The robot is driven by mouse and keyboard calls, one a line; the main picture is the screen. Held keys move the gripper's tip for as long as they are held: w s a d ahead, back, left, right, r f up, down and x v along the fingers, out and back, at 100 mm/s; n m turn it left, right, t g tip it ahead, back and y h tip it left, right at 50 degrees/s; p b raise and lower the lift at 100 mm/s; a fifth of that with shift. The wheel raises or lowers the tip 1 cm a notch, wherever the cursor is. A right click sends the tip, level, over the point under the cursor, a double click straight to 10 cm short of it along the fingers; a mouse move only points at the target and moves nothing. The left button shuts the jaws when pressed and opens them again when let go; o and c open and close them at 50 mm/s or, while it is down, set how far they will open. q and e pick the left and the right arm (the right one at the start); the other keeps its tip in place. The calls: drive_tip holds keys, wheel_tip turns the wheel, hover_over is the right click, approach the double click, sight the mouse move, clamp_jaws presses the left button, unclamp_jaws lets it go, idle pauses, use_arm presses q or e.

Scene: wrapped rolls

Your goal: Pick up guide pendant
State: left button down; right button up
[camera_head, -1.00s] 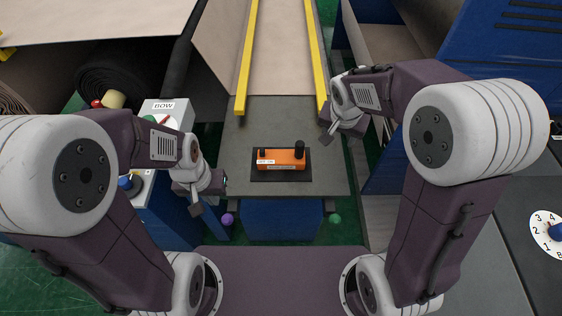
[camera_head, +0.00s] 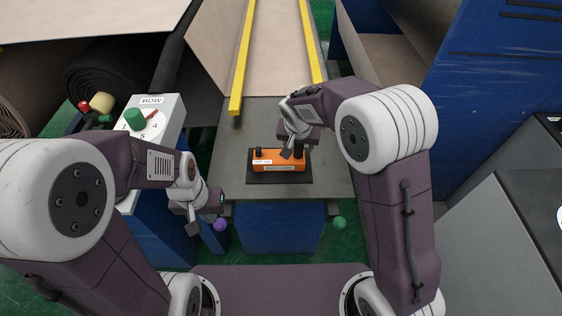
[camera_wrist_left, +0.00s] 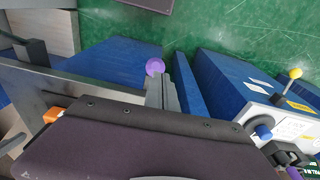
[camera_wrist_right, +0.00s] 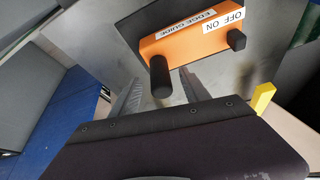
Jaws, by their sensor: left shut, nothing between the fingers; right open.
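The guide pendant is an orange box (camera_head: 279,162) with white labels and dark knobs, lying on a black mat (camera_head: 262,178) on the grey table. In the right wrist view the pendant (camera_wrist_right: 197,37) shows "EDGE GUIDE" and "OFF ON" labels, a tall black knob and a short black knob. My right gripper (camera_head: 290,154) is open and empty, over the pendant's right end in the head view; its fingers (camera_wrist_right: 160,92) point toward the pendant, seemingly apart from it. My left gripper (camera_head: 192,222) is shut and empty, left of the table; its fingers show in the left wrist view (camera_wrist_left: 168,92).
A white control box marked BOW (camera_head: 152,112) with a green knob and red pointer stands at the left. Yellow rails (camera_head: 241,65) run beyond the pendant. A purple ball-like knob (camera_head: 221,224) and a green one (camera_head: 340,223) sit below the table's front edge. Blue machinery (camera_head: 480,90) stands right.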

drive_tip(key=shift+b+x, duration=0.3)
drive_tip(key=shift+x, duration=0.95)
drive_tip(key=shift+w+f, duration=0.15)
drive_tip(key=shift+f, duration=0.1)
drive_tip(key=shift+r, duration=0.1)
clamp_jaws()
